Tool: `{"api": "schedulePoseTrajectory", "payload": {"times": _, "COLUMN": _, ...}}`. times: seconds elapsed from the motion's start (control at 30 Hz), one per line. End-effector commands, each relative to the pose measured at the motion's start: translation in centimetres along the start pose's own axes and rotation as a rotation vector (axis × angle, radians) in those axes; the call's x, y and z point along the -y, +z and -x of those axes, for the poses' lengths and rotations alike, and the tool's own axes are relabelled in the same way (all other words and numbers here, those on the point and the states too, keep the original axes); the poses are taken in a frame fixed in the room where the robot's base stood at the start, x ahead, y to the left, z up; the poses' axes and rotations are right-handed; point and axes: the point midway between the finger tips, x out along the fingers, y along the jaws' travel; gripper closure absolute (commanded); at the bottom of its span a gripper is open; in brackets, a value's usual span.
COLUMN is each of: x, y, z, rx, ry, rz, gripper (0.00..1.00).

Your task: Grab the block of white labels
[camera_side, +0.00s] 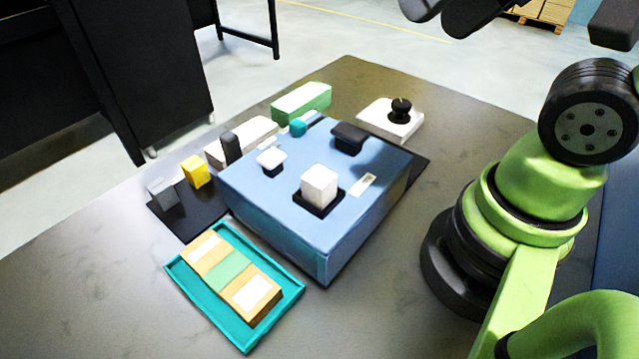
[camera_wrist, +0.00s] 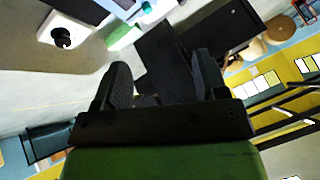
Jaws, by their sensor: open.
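A white block (camera_side: 319,183), which looks like the block of white labels, sits upright in a black holder (camera_side: 318,206) on top of a blue box (camera_side: 282,221). In the wrist view my gripper (camera_wrist: 163,78) has its two dark fingers spread apart with nothing between them. It is away from the block. I cannot make out the white block in the wrist view.
A teal tray (camera_side: 243,342) with tan and green boxes stands in front of the blue box. A white base with a black knob (camera_side: 400,108) is behind it, also in the wrist view (camera_wrist: 62,36). A green-sided block (camera_side: 302,101) stands behind. The table's front left is clear.

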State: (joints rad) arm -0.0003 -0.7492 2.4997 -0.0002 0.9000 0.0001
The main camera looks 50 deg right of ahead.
Motion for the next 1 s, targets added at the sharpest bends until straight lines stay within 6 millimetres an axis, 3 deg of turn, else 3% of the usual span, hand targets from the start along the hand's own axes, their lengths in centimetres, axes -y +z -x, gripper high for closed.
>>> {"api": "schedulePoseTrajectory", "payload": {"times": 0.17, "x": 0.6, "y": -0.5, "z": -1.0, "rx": 0.077, "ry": 0.019, "rz": 0.028, "gripper": 0.34}}
{"api": "schedulePoseTrajectory", "payload": {"times": 0.4, "x": 3.1, "y": -1.0, "z": -6.2, "rx": 0.34, "ry": 0.12, "rz": 0.154, "gripper": 0.34}}
{"api": "schedulePoseTrajectory", "payload": {"times": 0.7, "x": 5.5, "y": 1.2, "z": -12.7, "rx": 0.558, "ry": 0.257, "rz": 0.313, "gripper": 0.34}}
{"api": "schedulePoseTrajectory", "payload": {"times": 1.0, "x": 5.0, "y": 3.0, "z": -15.6, "rx": 0.595, "ry": 0.29, "rz": 0.343, "gripper": 0.34}}
